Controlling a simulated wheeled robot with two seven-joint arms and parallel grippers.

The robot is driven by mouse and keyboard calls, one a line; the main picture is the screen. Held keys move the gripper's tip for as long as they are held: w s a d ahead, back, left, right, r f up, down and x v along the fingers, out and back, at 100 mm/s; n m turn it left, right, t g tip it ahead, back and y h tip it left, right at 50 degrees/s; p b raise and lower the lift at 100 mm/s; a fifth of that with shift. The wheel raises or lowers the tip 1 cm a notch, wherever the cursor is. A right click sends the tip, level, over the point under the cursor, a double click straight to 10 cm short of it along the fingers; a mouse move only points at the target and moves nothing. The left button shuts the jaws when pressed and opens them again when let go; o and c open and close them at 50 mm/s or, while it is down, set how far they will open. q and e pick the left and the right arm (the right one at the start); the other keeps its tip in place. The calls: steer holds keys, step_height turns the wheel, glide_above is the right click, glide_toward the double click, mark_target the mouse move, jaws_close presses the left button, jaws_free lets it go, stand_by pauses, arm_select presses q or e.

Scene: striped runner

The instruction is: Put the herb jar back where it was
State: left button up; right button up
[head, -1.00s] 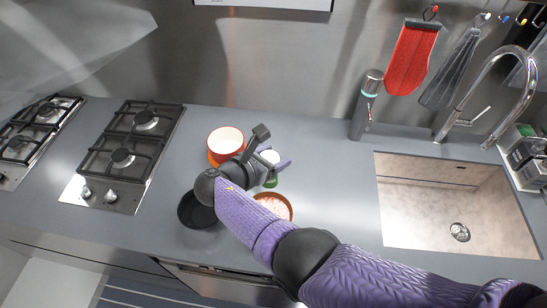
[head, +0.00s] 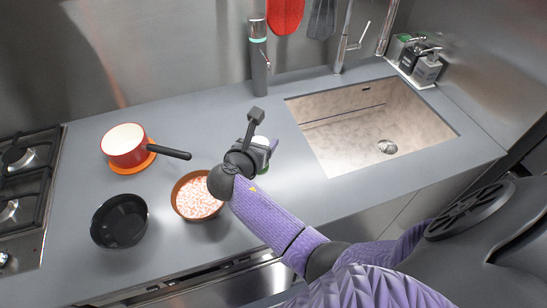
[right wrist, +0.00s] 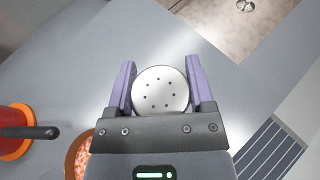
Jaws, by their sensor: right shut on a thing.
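The herb jar has a white lid with small holes, seen from above in the right wrist view (right wrist: 160,90). In the head view its white top (head: 262,141) and a bit of green show beside my right gripper (head: 266,150). The purple fingers of my right gripper (right wrist: 161,78) are shut on the jar from both sides. The jar is over the grey counter, right of the bowl and left of the sink. Its base is mostly hidden, so I cannot tell whether it touches the counter. My left gripper is not in view.
An orange bowl with pinkish contents (head: 196,200) stands left of my right gripper. A black bowl (head: 120,221) and a red saucepan (head: 124,143) on an orange trivet are further left. A grey bottle (head: 259,62) stands at the wall. The sink (head: 350,125) is right; counter between is clear.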

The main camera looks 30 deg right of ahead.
steer(key=d+f+b, duration=0.1)
steer(key=f+b, duration=0.1)
steer(key=f, duration=0.1)
steer(key=s+f+b, duration=0.1)
steer(key=f, duration=0.3)
steer(key=d+f+b, duration=0.1)
steer(key=f+b, duration=0.1)
steer(key=f, duration=0.1)
steer(key=shift+s+d+f+b, duration=0.2)
steer(key=shift+d+b, duration=0.15)
steer(key=shift+r, duration=0.15)
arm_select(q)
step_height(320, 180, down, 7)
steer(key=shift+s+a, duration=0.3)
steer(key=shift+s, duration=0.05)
arm_select(e)
steer(key=o, duration=1.3)
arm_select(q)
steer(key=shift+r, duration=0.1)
